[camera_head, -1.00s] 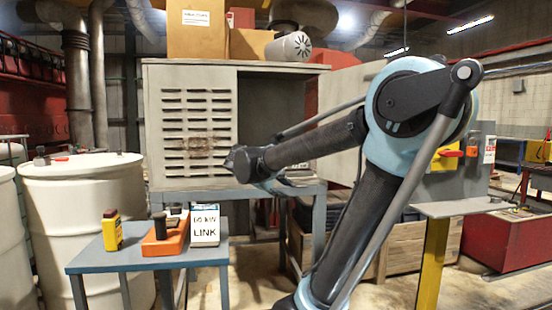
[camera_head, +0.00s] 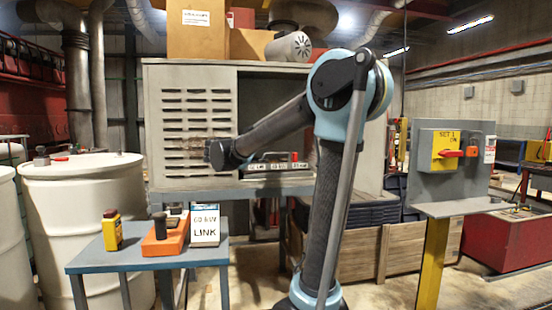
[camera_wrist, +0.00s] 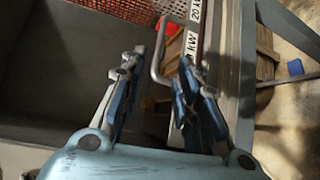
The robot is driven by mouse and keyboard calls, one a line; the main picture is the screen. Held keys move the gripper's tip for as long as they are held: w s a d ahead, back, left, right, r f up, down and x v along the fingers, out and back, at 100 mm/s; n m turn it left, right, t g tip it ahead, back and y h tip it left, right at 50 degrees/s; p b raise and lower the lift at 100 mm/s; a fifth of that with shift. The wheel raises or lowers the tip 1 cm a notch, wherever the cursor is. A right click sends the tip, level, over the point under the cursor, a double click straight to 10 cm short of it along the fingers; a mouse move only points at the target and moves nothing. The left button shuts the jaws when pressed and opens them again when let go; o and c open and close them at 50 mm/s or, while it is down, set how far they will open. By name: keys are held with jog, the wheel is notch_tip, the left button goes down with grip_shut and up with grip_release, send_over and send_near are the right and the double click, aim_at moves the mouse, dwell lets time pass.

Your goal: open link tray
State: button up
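The link tray (camera_head: 278,167) shows as a low grey front with a strip of kW labels, at the bottom of the cabinet's open right bay. My forearm partly covers its left part in the head view. In the wrist view the label strip (camera_wrist: 194,28) is at upper middle, with a grey bar handle (camera_wrist: 155,55) beside it. My gripper (camera_wrist: 160,62) is open, with one blue finger on each side of the handle's near end in the picture. I cannot tell whether either finger touches it. In the head view my gripper (camera_head: 212,153) is a dark shape before the louvred door.
The grey cabinet (camera_head: 195,75) stands on a blue-grey stand. A small blue table (camera_head: 150,258) at front left holds a yellow device, an orange block and a "60 kW LINK" card (camera_head: 205,225). A post with a yellow switch box (camera_head: 447,150) stands right. White drums (camera_head: 80,210) stand left.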

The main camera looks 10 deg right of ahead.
aim_at(276, 154)
jog(key=x, duration=1.2)
jog(key=shift+w+d+f, duration=0.1)
jog(key=shift+d, duration=0.1)
grip_shut()
